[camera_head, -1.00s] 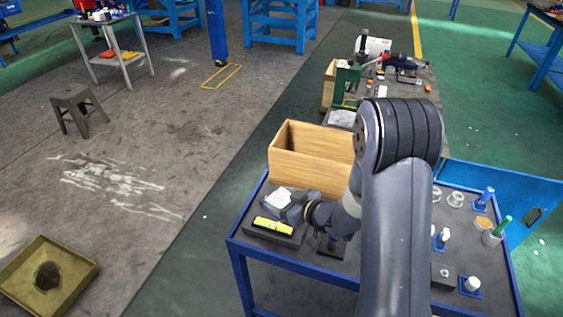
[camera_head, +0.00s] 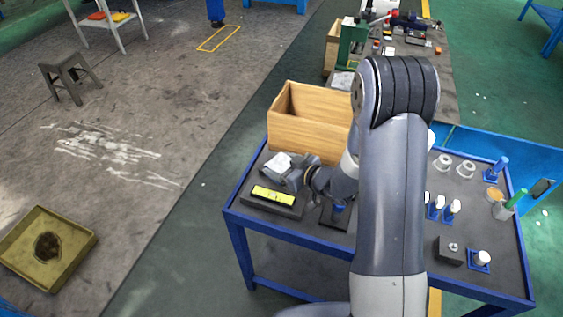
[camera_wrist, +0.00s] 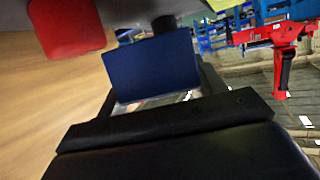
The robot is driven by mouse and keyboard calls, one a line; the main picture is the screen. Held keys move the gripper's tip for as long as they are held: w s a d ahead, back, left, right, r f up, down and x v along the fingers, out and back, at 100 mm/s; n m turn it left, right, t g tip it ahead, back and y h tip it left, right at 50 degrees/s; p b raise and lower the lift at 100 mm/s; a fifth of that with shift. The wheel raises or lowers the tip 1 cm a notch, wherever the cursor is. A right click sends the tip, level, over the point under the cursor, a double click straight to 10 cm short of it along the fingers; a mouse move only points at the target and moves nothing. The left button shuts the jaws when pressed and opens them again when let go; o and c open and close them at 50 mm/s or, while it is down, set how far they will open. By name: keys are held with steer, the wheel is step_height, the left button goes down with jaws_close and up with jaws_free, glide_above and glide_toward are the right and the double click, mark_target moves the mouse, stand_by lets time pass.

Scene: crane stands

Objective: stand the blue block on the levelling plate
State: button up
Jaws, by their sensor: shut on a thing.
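The blue block (camera_wrist: 152,72) is held in my gripper in the wrist view, with a broad blue face towards the camera and slightly tilted in the picture. In the head view my gripper (camera_head: 294,178) is low over the left part of the blue-framed table, and I cannot make out the block in it. A dark plate (camera_head: 262,205) with a yellow level on it, seemingly the levelling plate, lies in front of the gripper. Whether the block touches anything is hidden.
An open wooden box (camera_head: 310,135) stands close behind the gripper. A dark pad (camera_head: 335,224) lies right of the plate. Blue-based pegs, a dark block (camera_head: 450,251) and a cup (camera_head: 503,209) stand on the table's right side.

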steer(key=shift+f+b, duration=0.35)
steer(key=shift+f, duration=0.45)
steer(key=shift+f+b, duration=0.55)
steer(key=o, duration=1.4)
steer(key=shift+o, duration=0.2)
steer(key=shift+s, duration=0.1)
steer(key=v, duration=1)
steer(key=shift+s+d+r, duration=0.15)
steer(key=shift+s+d, duration=0.05)
steer(key=shift+d, duration=0.15)
steer(key=x, duration=1.1)
steer(key=shift+r+p, duration=0.4)
steer(key=shift+f, duration=0.1)
